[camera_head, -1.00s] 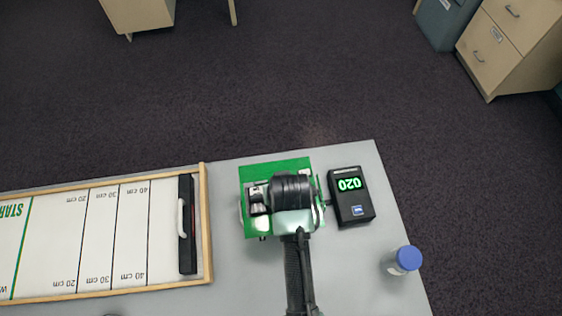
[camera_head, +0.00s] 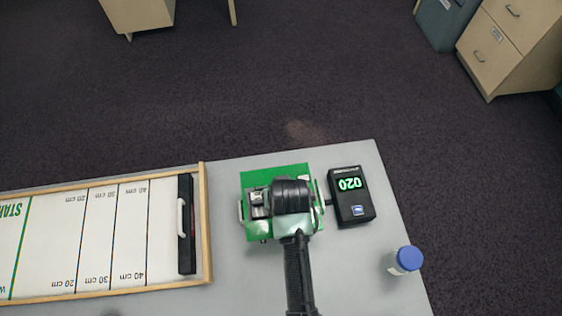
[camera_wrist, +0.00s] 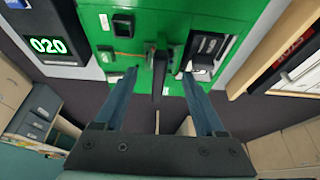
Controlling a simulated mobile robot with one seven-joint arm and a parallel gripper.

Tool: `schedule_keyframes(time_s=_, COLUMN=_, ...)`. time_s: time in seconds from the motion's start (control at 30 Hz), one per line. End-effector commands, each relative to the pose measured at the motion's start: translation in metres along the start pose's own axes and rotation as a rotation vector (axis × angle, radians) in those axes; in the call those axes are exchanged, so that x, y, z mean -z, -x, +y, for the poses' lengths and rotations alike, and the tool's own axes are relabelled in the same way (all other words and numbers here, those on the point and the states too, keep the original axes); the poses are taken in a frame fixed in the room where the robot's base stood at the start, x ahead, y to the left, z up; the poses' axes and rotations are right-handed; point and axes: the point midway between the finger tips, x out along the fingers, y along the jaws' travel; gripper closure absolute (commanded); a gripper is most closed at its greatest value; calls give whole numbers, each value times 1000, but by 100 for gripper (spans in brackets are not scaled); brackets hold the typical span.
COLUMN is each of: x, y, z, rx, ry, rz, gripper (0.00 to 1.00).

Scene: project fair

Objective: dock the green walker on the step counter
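The green walker (camera_head: 247,181), a green plate carrying small parts with legs at its sides, is on the grey table, partly hidden under my arm. In the wrist view its green deck (camera_wrist: 115,72) fills the upper middle, with a dark upright piece (camera_wrist: 158,72) on it. My gripper (camera_wrist: 158,76) is open, its fingers on either side of that piece with gaps showing. The step counter (camera_head: 351,210), a black box reading 020, stands close to the walker's right. A small dark stub (camera_head: 327,203) lies between them; whether it joins both I cannot tell.
A wood-framed white track board (camera_head: 207,230) with distance lines lies left of the walker. A blue-capped bottle (camera_head: 406,260) stands at the front right. The table's far edge is just behind the walker. Drawers (camera_head: 500,48) stand beyond on the floor.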

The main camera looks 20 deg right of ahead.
Motion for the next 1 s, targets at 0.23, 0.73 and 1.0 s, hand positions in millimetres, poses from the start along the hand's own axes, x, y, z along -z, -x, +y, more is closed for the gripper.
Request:
schedule_keyframes(time_s=0.23, x=0, y=0, z=0, rx=0, ry=0, rz=0, gripper=10)
schedule_keyframes(time_s=0.73, x=6, y=50, z=0, rx=0, ry=1, rz=4, gripper=10)
schedule_keyframes(time_s=1.0, x=6, y=103, z=0, rx=0, ry=1, rz=4, gripper=10)
